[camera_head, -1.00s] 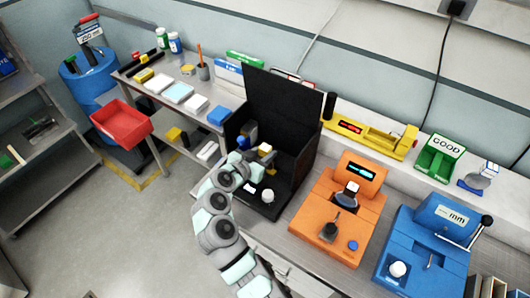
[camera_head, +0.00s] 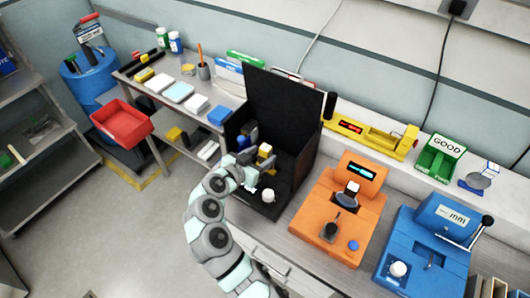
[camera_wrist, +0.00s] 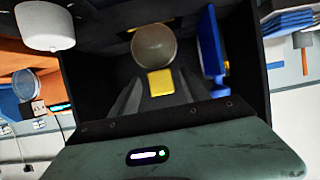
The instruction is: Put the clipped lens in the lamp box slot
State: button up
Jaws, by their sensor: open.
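The black lamp box (camera_head: 285,105) stands open on the bench in the head view, its tall back panel upright. In the wrist view, the round greyish lens (camera_wrist: 153,45) with a yellow clip (camera_wrist: 160,83) below it is inside the dark box. In the head view a small yellow part (camera_head: 265,149) shows there; the lens itself is hard to make out. My gripper (camera_wrist: 157,92) is open, its grey fingers on either side of the yellow clip. I cannot tell whether they touch it. The slot is not clearly visible.
A blue upright part (camera_wrist: 212,45) stands beside the lens inside the box. A white knob (camera_head: 268,195) is at the box's front right. An orange device (camera_head: 342,215) and a blue device (camera_head: 425,245) stand to the right. A green GOOD bin (camera_head: 437,158) is behind them.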

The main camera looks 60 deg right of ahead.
jog(key=v, duration=0.9)
